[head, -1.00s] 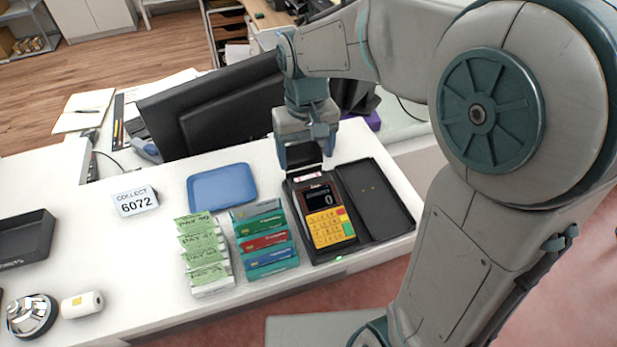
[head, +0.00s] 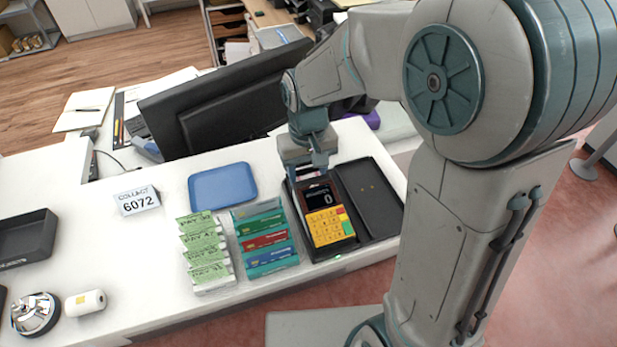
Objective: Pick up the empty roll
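A card terminal (head: 330,226) with yellow keys and a small lit screen sits in a black open case on the white counter. My gripper (head: 307,174) points down at the terminal's far end, just beyond the screen. Its fingers reach low there and hide most of that end. A small pale piece shows between or behind the fingers; I cannot tell whether it is the empty roll or whether the fingers touch it. A separate white roll-shaped object (head: 86,303) with a yellow patch lies at the counter's left front.
Racks of green slips (head: 206,252) and coloured cards (head: 265,240) stand left of the terminal. A blue tray (head: 222,187), a sign reading 6072 (head: 138,201), a bell (head: 36,314) and a black tray (head: 28,240) are further left. A monitor (head: 225,105) stands behind.

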